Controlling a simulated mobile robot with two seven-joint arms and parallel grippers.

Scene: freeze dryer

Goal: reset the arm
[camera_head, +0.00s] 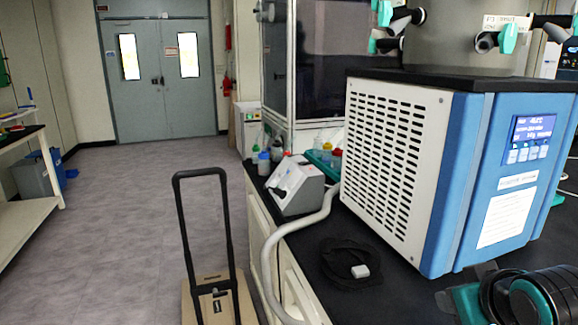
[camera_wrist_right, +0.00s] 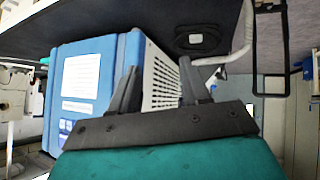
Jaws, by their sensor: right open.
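My right gripper (camera_head: 464,284) is at the lower right of the head view, over the black bench and in front of the freeze dryer. In the right wrist view its two dark fingers (camera_wrist_right: 158,63) stand apart with nothing between them. The blue and white freeze dryer (camera_head: 455,185) stands on the bench, its lit display facing right. In the wrist view the dryer (camera_wrist_right: 70,75) appears upside down beyond the fingers. My left gripper is not in view.
The black bench (camera_head: 385,300) carries a coiled dark cable with a white piece (camera_head: 360,271), a hose (camera_head: 320,218), a grey-white device (camera_head: 297,187) and bottles. A black-handled cart (camera_head: 227,240) stands on the floor beside it. Open floor (camera_head: 125,230) lies to the left.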

